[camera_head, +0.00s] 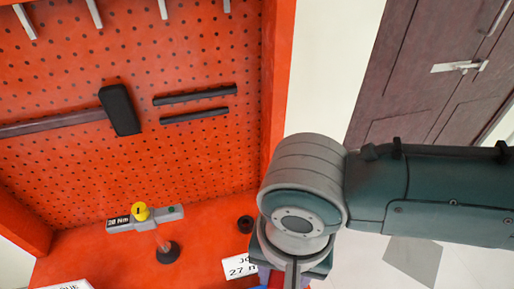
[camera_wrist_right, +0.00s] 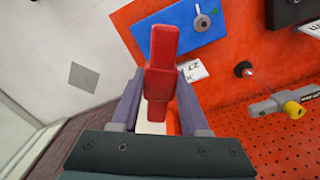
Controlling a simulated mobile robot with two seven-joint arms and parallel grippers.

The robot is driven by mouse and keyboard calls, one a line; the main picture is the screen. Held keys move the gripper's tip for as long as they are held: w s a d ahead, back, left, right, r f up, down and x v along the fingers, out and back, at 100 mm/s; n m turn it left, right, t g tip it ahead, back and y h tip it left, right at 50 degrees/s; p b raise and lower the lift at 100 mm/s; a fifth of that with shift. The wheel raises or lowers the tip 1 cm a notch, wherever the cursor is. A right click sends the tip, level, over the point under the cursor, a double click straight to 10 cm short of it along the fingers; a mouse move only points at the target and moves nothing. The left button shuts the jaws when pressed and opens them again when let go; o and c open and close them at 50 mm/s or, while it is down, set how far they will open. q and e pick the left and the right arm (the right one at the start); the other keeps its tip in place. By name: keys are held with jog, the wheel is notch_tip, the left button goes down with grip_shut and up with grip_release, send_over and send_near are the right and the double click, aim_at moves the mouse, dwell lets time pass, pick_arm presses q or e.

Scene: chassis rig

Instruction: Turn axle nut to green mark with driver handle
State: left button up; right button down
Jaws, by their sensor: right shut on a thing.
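My right gripper (camera_wrist_right: 159,82) is shut on a red driver handle (camera_wrist_right: 163,45), which stands out beyond the fingertips in the right wrist view. In the head view the right gripper (camera_head: 291,274) is at the bottom edge, mostly cut off, with a bit of red beside it. A blue plate (camera_wrist_right: 177,27) lies past the handle on the orange bench, with a small grey round part (camera_wrist_right: 202,21) on it, likely the axle nut. The handle overlaps the plate in the picture; I cannot tell whether they touch. My left gripper is out of view.
A grey tool with a yellow knob (camera_head: 140,211) and a "Nm" label stands on the orange bench (camera_head: 100,262). An orange pegboard (camera_head: 190,60) rises behind. A black block (camera_wrist_right: 282,12) is beyond the plate.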

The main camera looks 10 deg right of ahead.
jog(key=shift+f+b, duration=0.55)
jog(key=shift+f, duration=0.55)
jog(key=shift+m+p, duration=0.45)
jog(key=shift+m, duration=0.15)
jog(key=shift+m+p, duration=0.3)
jog(key=shift+m, duration=0.2)
